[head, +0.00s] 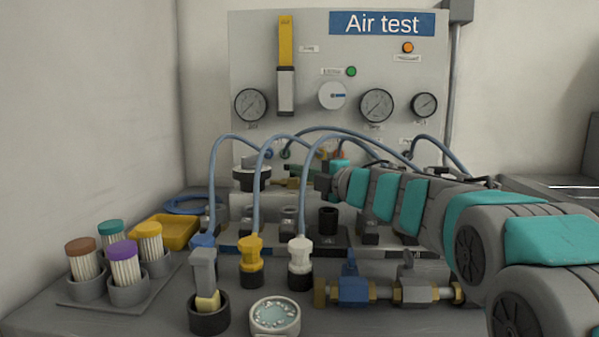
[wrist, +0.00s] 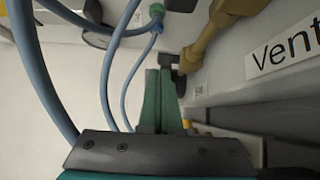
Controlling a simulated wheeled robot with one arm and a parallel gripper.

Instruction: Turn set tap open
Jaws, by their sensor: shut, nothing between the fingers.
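No tap in either view carries a label I can read as "set". My gripper (head: 298,170) is at the test panel's lower part, its green fingers pointing left among the hoses. In the wrist view the green fingers (wrist: 160,75) are together and hold nothing. A brass fitting (wrist: 205,45) with a dark end is just right of the fingertips; whether they touch it I cannot tell. Brass also shows left of my gripper in the head view (head: 285,183). A blue-handled valve (head: 350,286) and a grey-handled valve (head: 408,285) sit on the front pipe.
Blue hoses (head: 216,175) arch in front of the Air test panel (head: 300,60) and pass close to my gripper. A "Vent" label (wrist: 290,45) is right of the brass fitting.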

